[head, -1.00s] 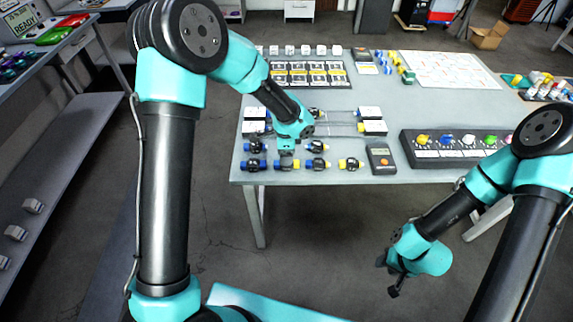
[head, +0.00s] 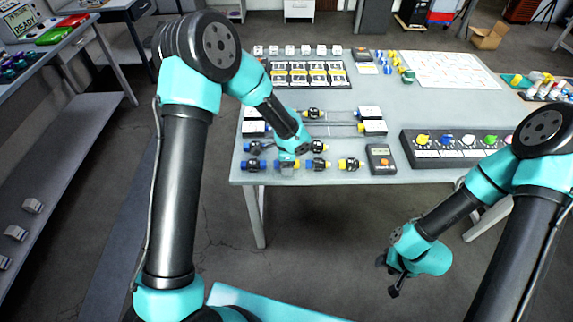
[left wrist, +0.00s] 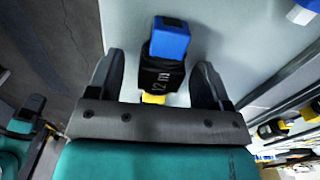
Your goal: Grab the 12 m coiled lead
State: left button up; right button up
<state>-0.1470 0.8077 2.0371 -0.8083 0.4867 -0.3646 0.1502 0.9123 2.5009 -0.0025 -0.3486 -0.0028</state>
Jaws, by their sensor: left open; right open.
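A coiled lead (left wrist: 162,75) with a black body, a blue end and a yellow end lies between my left gripper's fingers in the left wrist view. Its label looks like "12 m". My left gripper (left wrist: 163,85) is open, one finger on each side of the lead, and no grip on it shows. In the head view my left gripper (head: 289,163) is low over the front row of leads and hides most of that lead. My right gripper (head: 391,279) is open and empty, off the table's front edge.
Similar leads (head: 316,165) (head: 351,164) (head: 253,165) lie close on either side on the table (head: 460,105). A handheld meter (head: 381,159) and a dark panel with coloured knobs (head: 455,144) are to the right. White-ended rails stand behind.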

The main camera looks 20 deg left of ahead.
dwell(0.4)
pick_arm(q)
jog(key=c, duration=1)
